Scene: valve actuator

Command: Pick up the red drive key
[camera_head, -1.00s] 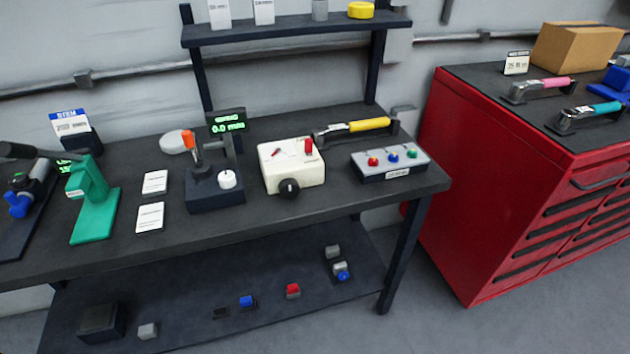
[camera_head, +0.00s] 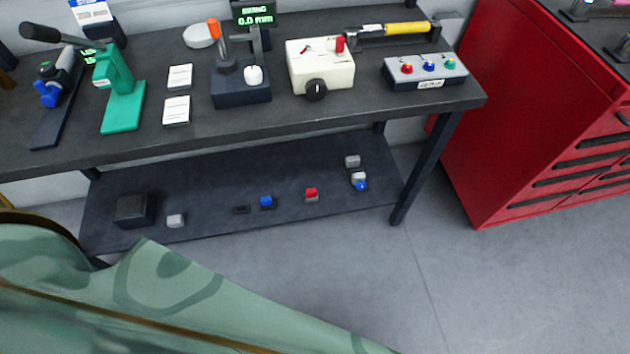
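Several small red items show, and I cannot tell for certain which is the red drive key. A red-topped grey block (camera_head: 311,194) sits on the lower shelf. A red knob (camera_head: 407,69) stands in a grey holder (camera_head: 398,83) on the bench top, beside a blue knob (camera_head: 429,66) and a green knob (camera_head: 449,64). A red peg (camera_head: 340,44) stands on the cream box (camera_head: 320,77). Neither gripper is in view.
The dark bench (camera_head: 200,137) carries a green press (camera_head: 122,95), a gauge stand (camera_head: 240,92) and a yellow-handled tool (camera_head: 405,29). Its lower shelf (camera_head: 220,185) holds a blue-topped block (camera_head: 267,202) and a dark box (camera_head: 132,209). A red cabinet (camera_head: 520,120) stands right. Grey floor is clear between.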

